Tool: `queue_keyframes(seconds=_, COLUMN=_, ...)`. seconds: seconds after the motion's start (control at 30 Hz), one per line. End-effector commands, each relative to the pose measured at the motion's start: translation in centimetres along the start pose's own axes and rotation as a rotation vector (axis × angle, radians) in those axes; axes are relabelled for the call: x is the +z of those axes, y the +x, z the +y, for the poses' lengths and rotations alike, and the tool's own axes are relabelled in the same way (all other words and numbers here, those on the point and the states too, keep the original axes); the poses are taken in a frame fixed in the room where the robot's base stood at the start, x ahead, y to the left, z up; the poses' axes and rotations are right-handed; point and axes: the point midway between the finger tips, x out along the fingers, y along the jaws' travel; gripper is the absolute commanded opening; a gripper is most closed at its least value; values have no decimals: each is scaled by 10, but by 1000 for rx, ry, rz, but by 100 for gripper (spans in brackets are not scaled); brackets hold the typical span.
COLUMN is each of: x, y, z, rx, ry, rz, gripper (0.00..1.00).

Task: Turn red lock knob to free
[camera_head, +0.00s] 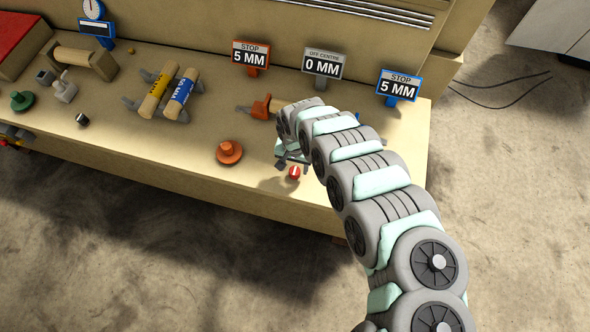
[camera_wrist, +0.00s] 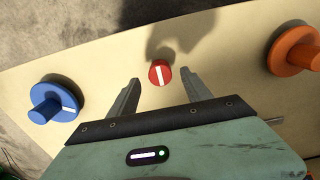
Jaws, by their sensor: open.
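The red lock knob (camera_head: 294,173) is a small round knob with a white bar across its top, near the front edge of the bench. In the wrist view the red lock knob (camera_wrist: 160,73) lies just beyond and between my fingertips, its white bar almost upright in the picture and slightly tilted. My gripper (camera_wrist: 160,84) is open, with a finger on each side and clear gaps to the knob. In the head view my arm hides most of my gripper (camera_head: 288,160). I cannot tell its height above the bench.
An orange dial (camera_head: 229,152) is left of the knob and a blue dial (camera_wrist: 55,103) shows on the wrist view's left. Signs reading STOP 5 MM (camera_head: 251,53), OFF CENTRE 0 MM (camera_head: 323,62) and STOP 5 MM (camera_head: 398,85) stand behind. Wooden rollers (camera_head: 158,90) lie left.

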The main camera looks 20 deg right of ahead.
Motion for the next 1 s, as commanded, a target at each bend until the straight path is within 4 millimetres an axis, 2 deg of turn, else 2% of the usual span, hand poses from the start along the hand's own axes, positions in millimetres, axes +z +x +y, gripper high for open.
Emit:
queue_keyframes(seconds=0.13, x=1, y=20, z=-1, rx=-2, ry=1, rz=0, gripper=57)
queue_keyframes(seconds=0.33, x=0, y=36, z=-1, rx=-2, ry=0, rz=1, gripper=57)
queue_keyframes(seconds=0.77, x=-1, y=42, z=0, rx=1, ry=0, rz=3, gripper=57)
queue_keyframes(seconds=1.0, x=-1, y=42, z=0, rx=1, ry=0, rz=3, gripper=40)
